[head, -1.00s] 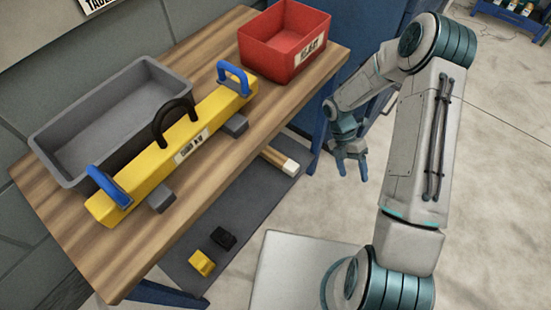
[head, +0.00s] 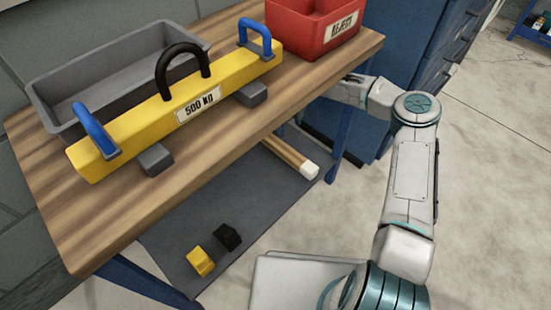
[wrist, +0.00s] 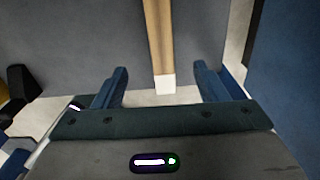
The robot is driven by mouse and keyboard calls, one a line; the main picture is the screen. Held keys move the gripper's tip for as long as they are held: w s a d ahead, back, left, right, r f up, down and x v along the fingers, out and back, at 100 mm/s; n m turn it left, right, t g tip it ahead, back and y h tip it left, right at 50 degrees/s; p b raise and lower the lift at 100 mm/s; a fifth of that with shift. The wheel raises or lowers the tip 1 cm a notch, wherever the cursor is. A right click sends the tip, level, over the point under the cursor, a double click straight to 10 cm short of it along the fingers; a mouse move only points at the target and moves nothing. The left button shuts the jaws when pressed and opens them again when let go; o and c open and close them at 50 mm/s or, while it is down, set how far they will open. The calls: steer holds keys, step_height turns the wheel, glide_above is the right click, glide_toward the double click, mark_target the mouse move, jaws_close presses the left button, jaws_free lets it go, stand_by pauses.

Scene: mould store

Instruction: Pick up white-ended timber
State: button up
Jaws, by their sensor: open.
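The white-ended timber (head: 290,156) lies on the dark mat under the table, its white end (head: 309,170) sticking out past the table's front edge and its far part hidden by the tabletop. In the wrist view the timber (wrist: 160,45) runs away from me, with its white end (wrist: 165,84) between the finger tips in the picture. My gripper (wrist: 162,84) is open, with a blue finger on each side and nothing held. In the head view the gripper is hidden behind the table edge.
The wooden table (head: 215,150) overhangs the timber. On it are a yellow 500 kg beam (head: 140,135), a grey tray (head: 45,105) and a red bin (head: 305,35). Yellow (head: 201,262) and black (head: 228,236) blocks lie on the mat (head: 265,205). A blue cabinet (head: 420,60) stands at right.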

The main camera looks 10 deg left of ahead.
mark_target(287, 150)
steer(key=f+b, duration=0.2)
steer(key=f, duration=0.2)
steer(key=f+b, duration=0.2)
steer(key=f, duration=0.3)
steer(key=f+b, duration=0.2)
steer(key=f, duration=0.2)
steer(key=shift+w+a+f+b, duration=0.2)
steer(key=shift+a+b, duration=0.05)
steer(key=shift+b, duration=0.1)
steer(key=shift+r, duration=0.1)
steer(key=shift+c, duration=0.3)
steer(key=c, duration=1.2)
steer(key=shift+r, duration=0.1)
